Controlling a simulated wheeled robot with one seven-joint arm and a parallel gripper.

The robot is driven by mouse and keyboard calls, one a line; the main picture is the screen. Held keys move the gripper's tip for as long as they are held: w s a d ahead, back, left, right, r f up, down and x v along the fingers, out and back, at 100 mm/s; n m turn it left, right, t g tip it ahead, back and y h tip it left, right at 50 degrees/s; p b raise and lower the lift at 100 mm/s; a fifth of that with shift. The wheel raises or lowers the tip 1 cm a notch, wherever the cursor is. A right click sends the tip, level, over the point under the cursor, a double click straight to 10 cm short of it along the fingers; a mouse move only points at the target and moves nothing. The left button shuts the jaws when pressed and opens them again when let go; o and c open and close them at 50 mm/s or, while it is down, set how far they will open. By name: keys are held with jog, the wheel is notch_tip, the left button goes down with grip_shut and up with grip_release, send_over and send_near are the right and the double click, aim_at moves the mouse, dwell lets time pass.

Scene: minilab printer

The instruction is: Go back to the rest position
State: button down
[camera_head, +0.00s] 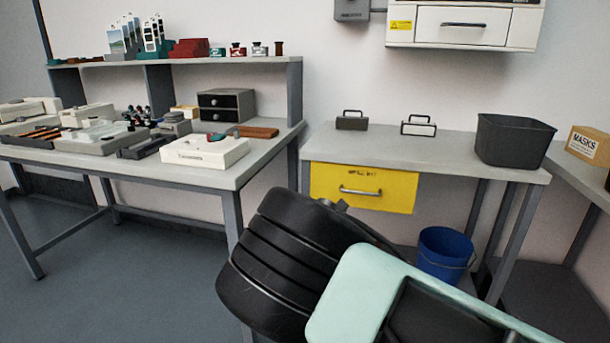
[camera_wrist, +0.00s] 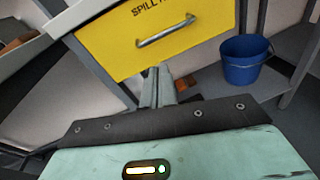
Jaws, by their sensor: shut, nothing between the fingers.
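My gripper (camera_wrist: 157,88) shows in the wrist view with its fingers together and nothing held. It points towards the area below the yellow drawer (camera_wrist: 155,38), apart from it as far as I can tell. In the head view my black and mint-green arm fills the lower middle and right, and the fingertips are hidden. The yellow drawer (camera_head: 363,187) is closed, with a metal handle.
A blue bucket (camera_head: 444,254) stands under the right bench (camera_head: 450,155), which bears a dark bin (camera_head: 512,140) and two small handled items. The left bench (camera_head: 262,150) holds boxes and tools. Floor (camera_head: 120,270) at left is clear.

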jog(key=s+d+f+m+g, duration=0.1)
jog(key=s+d+m+g, duration=0.35)
jog(key=s+m, duration=0.2)
jog(key=s+d+f+m+g, duration=0.1)
jog(key=s+d+m+g, duration=0.2)
jog(key=s+m+g, duration=0.35)
jog(key=s+a+r+m+g+y, duration=0.1)
jog(key=s+a+r+m+y, duration=0.15)
jog(key=s, duration=0.85)
jog(key=s+a+r+m+g+y, duration=0.2)
jog(key=s+r+m+y, duration=0.15)
jog(key=s, duration=0.75)
jog(key=s+a+r+m+g+y, duration=0.15)
jog(key=s+r, duration=0.25)
jog(key=s, duration=0.7)
notch_tip(320, 180, up, 25)
jog(key=p, duration=2.4)
jog(key=shift+s+y+p, duration=0.3)
jog(key=shift+y+p, duration=0.05)
jog(key=shift+a+m+t, duration=0.1)
jog(key=shift+m+t, duration=0.15)
